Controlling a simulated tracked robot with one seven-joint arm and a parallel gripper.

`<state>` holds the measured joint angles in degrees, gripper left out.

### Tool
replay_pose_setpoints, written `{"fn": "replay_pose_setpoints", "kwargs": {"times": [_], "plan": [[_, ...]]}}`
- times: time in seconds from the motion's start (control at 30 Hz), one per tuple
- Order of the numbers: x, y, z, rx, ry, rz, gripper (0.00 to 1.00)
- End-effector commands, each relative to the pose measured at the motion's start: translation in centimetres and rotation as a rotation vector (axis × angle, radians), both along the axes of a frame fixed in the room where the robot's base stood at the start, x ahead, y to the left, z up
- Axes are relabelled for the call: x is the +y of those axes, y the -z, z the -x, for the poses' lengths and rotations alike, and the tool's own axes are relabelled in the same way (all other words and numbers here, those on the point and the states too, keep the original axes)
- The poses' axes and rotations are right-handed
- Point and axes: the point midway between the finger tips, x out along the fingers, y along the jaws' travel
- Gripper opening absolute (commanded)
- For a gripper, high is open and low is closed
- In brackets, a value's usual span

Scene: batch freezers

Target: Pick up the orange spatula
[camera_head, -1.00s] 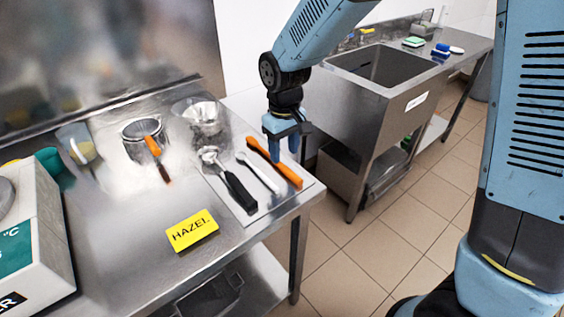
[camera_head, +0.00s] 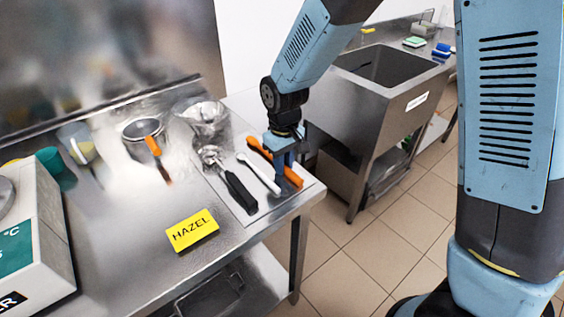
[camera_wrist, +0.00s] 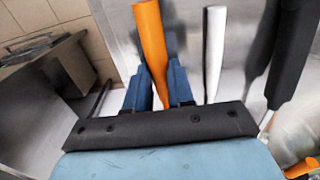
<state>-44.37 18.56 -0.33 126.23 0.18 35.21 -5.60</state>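The orange spatula (camera_head: 292,177) lies at the right end of the tools on the steel table, near the table's edge. My gripper (camera_head: 282,168) is down over it, hiding its middle part. In the wrist view the spatula's orange handle (camera_wrist: 151,40) runs between the two blue fingers of my gripper (camera_wrist: 157,88), one on each side. The fingers stand apart with small gaps to the handle. The spatula appears to rest on the table.
A white-handled tool (camera_head: 259,173) lies close on the left of the spatula, also in the wrist view (camera_wrist: 215,50). A black-handled scoop (camera_head: 238,190) lies further left. A yellow HAZEL card (camera_head: 192,231) lies in front. A sink (camera_head: 385,75) stands to the right.

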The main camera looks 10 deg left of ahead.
Motion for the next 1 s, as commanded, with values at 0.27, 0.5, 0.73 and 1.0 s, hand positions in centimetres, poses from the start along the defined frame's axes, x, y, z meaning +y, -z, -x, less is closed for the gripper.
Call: {"fn": "replay_pose_setpoints", "kwargs": {"times": [0.27, 0.5, 0.73, 1.0], "plan": [[0.0, 0.0, 0.0, 0.0, 0.001, 0.0, 0.0], [0.0, 0.0, 0.0, 0.0, 0.001, 0.0, 0.0], [0.0, -1.3, -0.1, -0.001, 0.001, -0.002, 0.0], [-0.1, -5.7, 2.1, -0.003, -0.001, -0.004, 0.0]]}}
